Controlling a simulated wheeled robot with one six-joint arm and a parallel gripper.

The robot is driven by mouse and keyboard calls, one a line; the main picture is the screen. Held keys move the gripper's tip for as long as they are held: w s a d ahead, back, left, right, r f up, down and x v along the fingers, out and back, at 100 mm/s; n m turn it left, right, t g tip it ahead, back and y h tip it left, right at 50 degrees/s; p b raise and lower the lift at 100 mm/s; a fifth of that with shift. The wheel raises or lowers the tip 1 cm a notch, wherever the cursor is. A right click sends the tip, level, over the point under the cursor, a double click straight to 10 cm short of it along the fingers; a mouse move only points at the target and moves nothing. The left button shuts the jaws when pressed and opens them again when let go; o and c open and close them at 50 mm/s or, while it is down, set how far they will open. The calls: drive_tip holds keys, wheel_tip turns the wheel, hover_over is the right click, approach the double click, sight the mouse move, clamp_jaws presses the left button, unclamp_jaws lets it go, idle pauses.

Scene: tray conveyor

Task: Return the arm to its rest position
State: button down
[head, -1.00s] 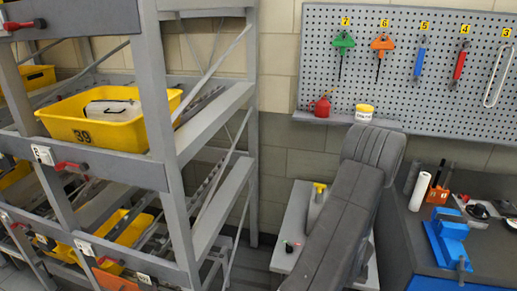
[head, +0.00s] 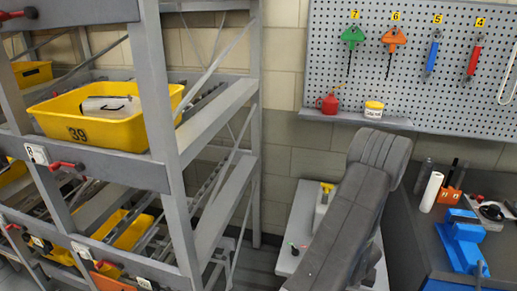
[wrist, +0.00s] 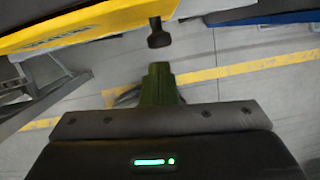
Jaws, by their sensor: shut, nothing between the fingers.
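My arm (head: 350,210) stands in the lower middle of the head view, a dark padded link rising to the right in front of the wall and workbench. My gripper does not show in the head view. In the wrist view my gripper (wrist: 160,76) shows as a dark palm with a green light bar and a dark green finger part. It is shut with nothing held, over grey floor with yellow lines.
At left a grey rack holds a yellow tote (head: 105,113) marked 39 and other yellow totes. A pegboard (head: 420,90) with tools hangs on the wall. A workbench (head: 410,230) with a blue vise (head: 462,240) stands close right of my arm.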

drive_tip(key=s+a+m+g+h+b, duration=0.1)
drive_tip(key=s+a+m+b, duration=0.3)
drive_tip(key=a+m+b, duration=0.2)
drive_tip(key=shift+a+b, duration=0.35)
drive_tip(key=shift+b, duration=0.75)
drive_tip(key=shift+w, duration=0.15)
